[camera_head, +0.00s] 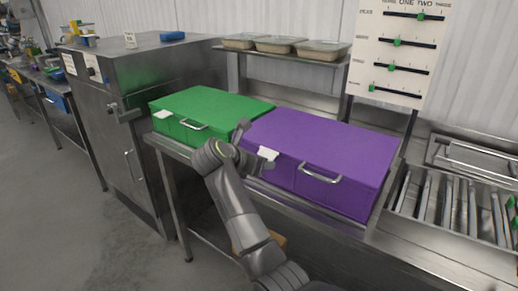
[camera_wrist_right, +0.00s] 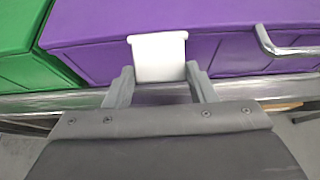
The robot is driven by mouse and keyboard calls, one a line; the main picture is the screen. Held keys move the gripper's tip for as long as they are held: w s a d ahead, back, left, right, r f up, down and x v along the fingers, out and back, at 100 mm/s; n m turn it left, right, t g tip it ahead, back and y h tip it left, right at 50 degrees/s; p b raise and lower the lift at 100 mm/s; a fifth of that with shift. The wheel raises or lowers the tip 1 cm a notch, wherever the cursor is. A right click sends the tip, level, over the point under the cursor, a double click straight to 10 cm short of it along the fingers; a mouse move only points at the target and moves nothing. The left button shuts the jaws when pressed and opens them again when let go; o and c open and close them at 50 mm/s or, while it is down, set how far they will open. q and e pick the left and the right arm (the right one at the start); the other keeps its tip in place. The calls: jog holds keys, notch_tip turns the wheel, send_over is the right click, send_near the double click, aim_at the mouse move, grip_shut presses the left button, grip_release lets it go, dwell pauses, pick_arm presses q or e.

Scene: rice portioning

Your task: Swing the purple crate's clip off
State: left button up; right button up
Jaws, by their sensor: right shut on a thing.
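The purple crate (camera_head: 335,142) sits lid closed on the steel counter, with a metal handle on its front. Its white clip (camera_head: 267,153) is on the front face near the left corner. In the right wrist view the clip (camera_wrist_right: 158,58) lies between the two fingers, hanging over the front edge of the purple crate (camera_wrist_right: 95,32). My right gripper (camera_head: 255,150) is shut on the clip, with a finger on each side of it. The clip's lower end is partly hidden by the gripper. My left gripper is not in view.
A green crate (camera_head: 215,103) with its own white clip (camera_head: 162,114) stands close to the left of the purple one. A shelf with several trays (camera_head: 274,45) is behind. A slotted steel rack (camera_head: 455,205) is to the right. A steel cabinet (camera_head: 125,130) stands left.

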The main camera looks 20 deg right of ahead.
notch_tip(320, 180, up, 3)
jog(key=g+y+p, duration=0.1)
jog(key=p, duration=0.2)
jog(key=g+y+p, duration=0.1)
jog(key=y+p, duration=0.1)
jog(key=p, duration=0.2)
jog(key=shift+d+f+g+y, duration=0.15)
jog(key=shift+g+y, duration=0.15)
jog(key=shift+g, duration=0.1)
jog(key=shift+w+g+y+p, duration=0.1)
jog(key=shift+g+y+p, duration=0.6)
jog(key=shift+p, duration=0.75)
jog(key=o, duration=1)
